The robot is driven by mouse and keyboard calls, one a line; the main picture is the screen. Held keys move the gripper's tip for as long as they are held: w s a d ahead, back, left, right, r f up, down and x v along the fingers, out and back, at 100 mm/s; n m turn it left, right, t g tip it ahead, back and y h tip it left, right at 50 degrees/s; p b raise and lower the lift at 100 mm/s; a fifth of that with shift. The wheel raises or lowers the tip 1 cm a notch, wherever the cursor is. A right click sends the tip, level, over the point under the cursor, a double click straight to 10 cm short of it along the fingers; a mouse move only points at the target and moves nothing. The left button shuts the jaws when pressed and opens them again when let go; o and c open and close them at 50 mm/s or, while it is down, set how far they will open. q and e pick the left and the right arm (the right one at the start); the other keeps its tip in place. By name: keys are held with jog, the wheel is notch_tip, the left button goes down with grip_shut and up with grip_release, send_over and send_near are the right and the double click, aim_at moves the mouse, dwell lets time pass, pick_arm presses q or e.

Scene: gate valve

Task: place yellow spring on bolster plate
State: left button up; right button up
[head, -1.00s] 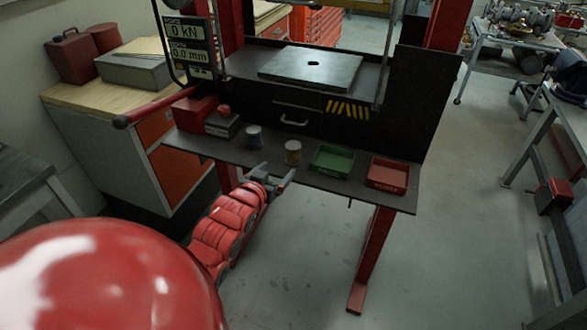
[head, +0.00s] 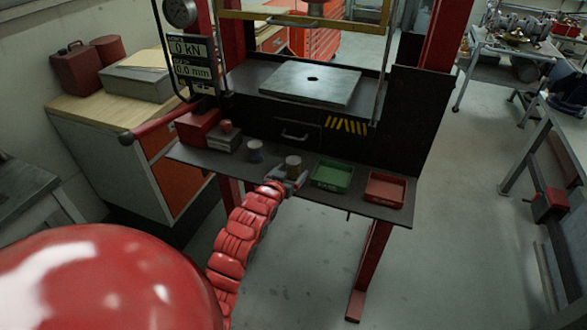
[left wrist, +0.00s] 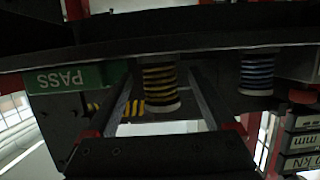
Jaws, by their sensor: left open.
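The yellow spring (head: 293,162) stands upright on the dark shelf at the front of the press, between the blue spring and the green tray. In the left wrist view, which is upside down, the yellow spring (left wrist: 158,78) shows its coils and a pale end cap. My left gripper (head: 291,180) is open at the shelf's front edge, right at the spring. In the wrist view its two fingers (left wrist: 162,98) lie one on each side of the spring, with gaps visible. The bolster plate (head: 335,90), a grey slab with a centre hole, lies bare on the press bed above. My right gripper is not in view.
A blue spring (head: 255,151) stands left of the yellow one; it also shows in the wrist view (left wrist: 257,74). A green tray (head: 332,177) and a red tray (head: 385,190) sit to the right. Press uprights flank the plate.

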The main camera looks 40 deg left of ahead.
pick_arm(q)
jog(key=shift+w+f, duration=0.1)
jog(key=shift+w, duration=0.25)
jog(key=shift+a, duration=0.1)
grip_shut()
